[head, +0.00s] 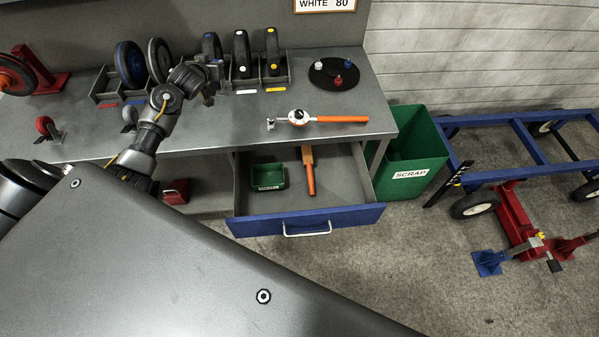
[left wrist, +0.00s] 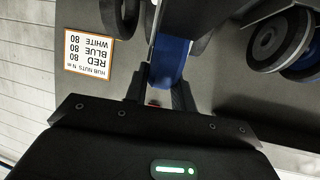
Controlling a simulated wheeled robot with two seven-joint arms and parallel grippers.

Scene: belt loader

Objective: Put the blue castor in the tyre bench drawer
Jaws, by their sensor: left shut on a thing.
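My left gripper (head: 209,84) is above the back of the bench, in front of the rack. It is shut on a blue thing, apparently the blue castor (left wrist: 171,62), which shows between the fingers in the left wrist view. In the head view the gripper hides most of it. The tyre bench drawer (head: 344,217), with a blue front, is pulled open below the bench top, to the right of the gripper. A green tray (head: 268,187) and an orange-handled tool (head: 310,180) lie in it, with bare floor around them. My right gripper is out of view.
A red castor (head: 44,126) and a grey castor (head: 130,116) stand on the bench (head: 210,137). A torque wrench (head: 340,118) lies near its front edge. Racked wheels (head: 130,64) and a round black plate (head: 333,74) are behind. A green scrap bin (head: 424,139) stands right of the drawer.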

